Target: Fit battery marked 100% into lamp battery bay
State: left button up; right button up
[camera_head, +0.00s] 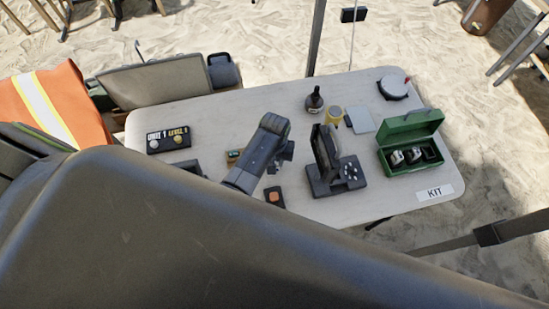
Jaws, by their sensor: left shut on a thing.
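My left gripper (281,155) is over the middle of the table, its jaws small and partly hidden by its wrist. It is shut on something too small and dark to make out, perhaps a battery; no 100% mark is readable. A dark device with an upright panel (325,150) and a flat base with pale dots (350,173), possibly the lamp, stands just right of the gripper; I cannot make out its battery bay. A small dark block with an orange patch (274,197) lies below the gripper. A small block with green and orange (234,156) lies left of it, partly hidden by my arm. My right gripper is not in view.
On the table (230,112) stand a black box with two knobs (168,140), a dark bottle (314,101), a yellow can (335,118), a pale square (360,120), a round tin (393,88) and an open green case (411,143) by a KIT label (434,193). The upper-left tabletop is clear.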

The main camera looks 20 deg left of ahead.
pick_arm(q)
jog(key=o, duration=1)
jog(key=shift+c, duration=0.2)
